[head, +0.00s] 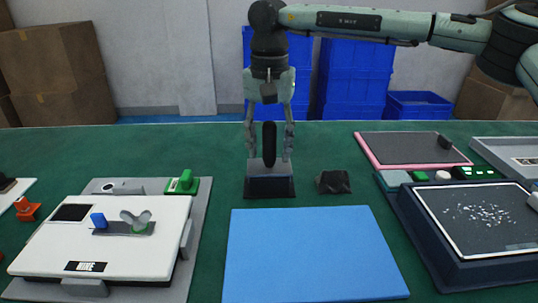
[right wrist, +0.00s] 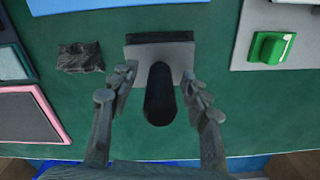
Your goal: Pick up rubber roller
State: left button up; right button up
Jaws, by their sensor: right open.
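The rubber roller (head: 269,145) appears to be the black cylinder standing upright in a grey and dark block holder (head: 269,187) behind the blue mat. My right gripper (head: 268,152) points down from above with one finger on each side of the black cylinder. It is open, and gaps show between the fingers and the cylinder. In the right wrist view the roller (right wrist: 160,95) lies between the spread fingers of my right gripper (right wrist: 159,100). The holder's plate (right wrist: 165,53) shows beyond it. My left gripper is in neither view.
A black crumpled lump (head: 333,181) lies right of the holder. A blue mat (head: 310,255) lies in front. A white panel machine (head: 105,240) is at left; a dark tray machine (head: 480,220) and a pink-edged board (head: 412,148) are at right. Blue crates (head: 355,80) stand behind the table.

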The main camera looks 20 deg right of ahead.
aim_at(267, 124)
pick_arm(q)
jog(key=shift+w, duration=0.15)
pick_arm(e)
jog(key=shift+c, duration=0.4)
grip_shut()
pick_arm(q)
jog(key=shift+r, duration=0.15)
pick_arm(e)
jog(key=shift+r, duration=0.1)
jog(key=shift+r, duration=0.45)
jog(key=r, duration=0.3)
jog(key=shift+s+a+r, duration=0.2)
jog(key=shift+a, duration=0.1)
pick_arm(q)
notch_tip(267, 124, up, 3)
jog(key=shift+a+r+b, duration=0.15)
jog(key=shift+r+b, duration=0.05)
jog(key=shift+b, duration=0.6)
pick_arm(e)
jog(key=s+a+r, duration=0.6)
jog(key=s+a, duration=0.1)
jog(key=a, duration=0.1)
jog(key=shift+s+r, duration=0.3)
jog(key=shift+s, duration=0.05)
